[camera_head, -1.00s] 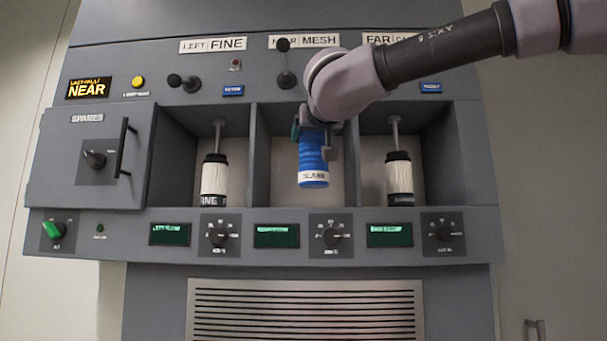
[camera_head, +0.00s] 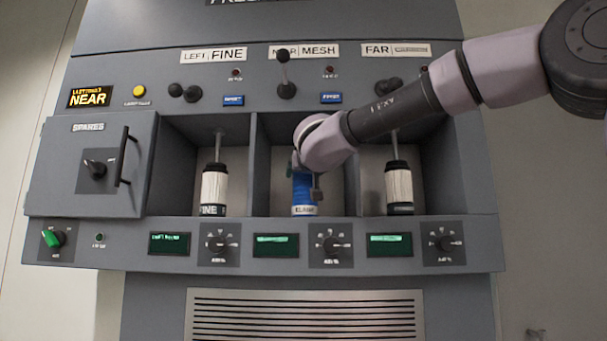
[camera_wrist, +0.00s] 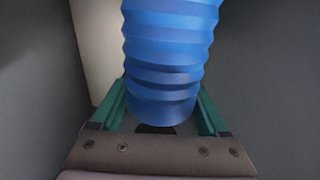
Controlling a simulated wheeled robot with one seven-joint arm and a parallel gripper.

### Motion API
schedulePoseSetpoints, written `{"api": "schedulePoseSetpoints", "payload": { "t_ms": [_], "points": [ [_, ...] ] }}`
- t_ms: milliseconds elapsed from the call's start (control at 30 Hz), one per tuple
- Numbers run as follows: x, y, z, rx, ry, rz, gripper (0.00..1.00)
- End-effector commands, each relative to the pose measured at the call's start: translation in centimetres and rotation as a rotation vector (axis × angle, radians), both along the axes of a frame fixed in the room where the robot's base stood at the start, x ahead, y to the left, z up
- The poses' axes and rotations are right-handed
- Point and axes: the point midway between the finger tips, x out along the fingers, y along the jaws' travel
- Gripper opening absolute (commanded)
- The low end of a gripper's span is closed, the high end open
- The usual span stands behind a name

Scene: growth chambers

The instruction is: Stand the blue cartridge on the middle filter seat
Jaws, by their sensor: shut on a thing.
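The blue cartridge (camera_head: 303,192), ribbed with a white label band at its lower end, is upright inside the middle bay (camera_head: 262,165). My gripper (camera_head: 306,176) is shut on it from the front. In the wrist view the ribbed blue body (camera_wrist: 170,50) sits between the green fingers of my gripper (camera_wrist: 160,108). The cartridge's foot is near the bay floor in the head view; I cannot tell whether it touches. The middle seat is hidden behind the front ledge and the cartridge.
White cartridges stand in the left bay (camera_head: 213,186) and right bay (camera_head: 399,186), each under a rod. Bay walls stand close on both sides of my gripper. A lever (camera_head: 285,75) stands above the middle bay. The spares door (camera_head: 90,165) is shut.

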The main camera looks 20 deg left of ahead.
Motion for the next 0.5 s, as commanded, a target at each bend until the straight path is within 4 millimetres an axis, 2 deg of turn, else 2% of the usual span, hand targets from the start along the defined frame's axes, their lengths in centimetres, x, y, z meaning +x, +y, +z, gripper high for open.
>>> {"api": "schedulePoseSetpoints", "payload": {
  "t_ms": [267, 300, 333, 500],
  "points": [
    [0.05, -0.08, -0.24, 0.0, -0.001, -0.002, 0.0],
    [0.04, -0.07, -0.2, 0.001, 0.0, -0.001, 0.93],
    [0.04, -0.06, -0.2, 0.001, 0.0, -0.001, 1.0],
    [0.02, -0.05, -0.21, 0.001, 0.0, -0.001, 1.0]
  ]
}}
